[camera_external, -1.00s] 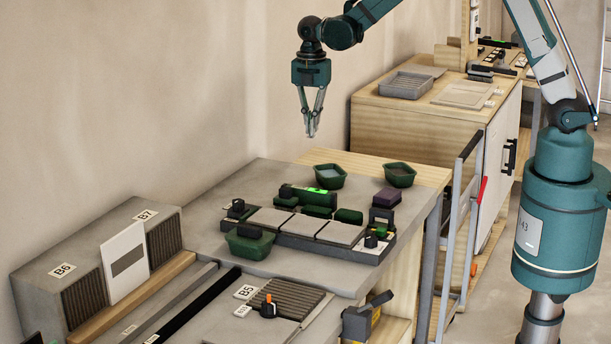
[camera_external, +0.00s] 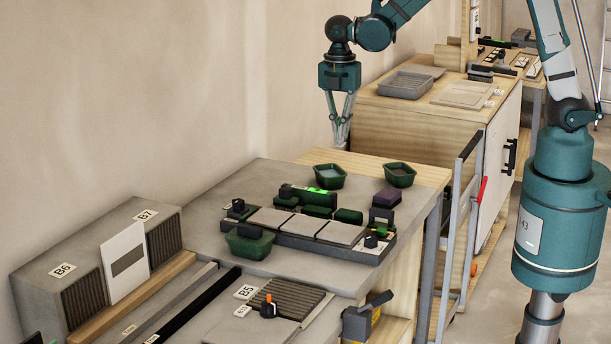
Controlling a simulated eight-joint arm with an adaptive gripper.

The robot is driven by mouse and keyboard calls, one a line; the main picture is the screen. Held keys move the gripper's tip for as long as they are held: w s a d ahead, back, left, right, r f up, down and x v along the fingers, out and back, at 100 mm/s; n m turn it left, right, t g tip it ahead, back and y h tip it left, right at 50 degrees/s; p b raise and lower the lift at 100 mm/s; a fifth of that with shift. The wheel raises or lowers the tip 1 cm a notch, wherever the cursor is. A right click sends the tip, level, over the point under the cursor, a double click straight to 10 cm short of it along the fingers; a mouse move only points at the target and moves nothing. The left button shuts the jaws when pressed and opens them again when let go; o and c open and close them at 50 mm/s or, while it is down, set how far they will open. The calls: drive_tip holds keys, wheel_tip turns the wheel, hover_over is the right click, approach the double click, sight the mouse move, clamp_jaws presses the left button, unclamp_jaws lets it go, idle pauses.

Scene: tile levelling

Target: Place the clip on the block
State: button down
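My gripper (camera_external: 341,143) hangs in the air, pointing down, above the back of the worktable. Its two fingers converge and the tips look nearly together; no held object can be made out. Below it and to the left, a dark tray (camera_external: 285,240) holds a row of three grey tiles (camera_external: 303,227). Small dark green pieces (camera_external: 349,215) stand behind the tiles, and small dark pieces with knobs (camera_external: 373,242) sit at the tray's ends. A dark purple block (camera_external: 387,197) stands behind the tray's right end. I cannot tell which small piece is the clip.
Two green bowls (camera_external: 329,178) stand at the back, and a green container (camera_external: 248,246) at the tray's front left. A green device with a lit display (camera_external: 317,190) lies behind the tiles. A grey ribbed pad (camera_external: 285,296) is in front. The cabinet (camera_external: 430,127) stands behind right.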

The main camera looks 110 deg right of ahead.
drive_tip(key=r+m, duration=0.1)
hover_over(386, 193)
drive_tip(key=shift+d, duration=0.1)
drive_tip(key=shift+f, duration=0.2)
drive_tip(key=shift+f, duration=2.75)
drive_tip(key=shift+f, duration=2.1)
drive_tip(key=shift+f+b, duration=0.2)
drive_tip(key=shift+b, duration=0.2)
drive_tip(key=c, duration=2.7)
unclamp_jaws()
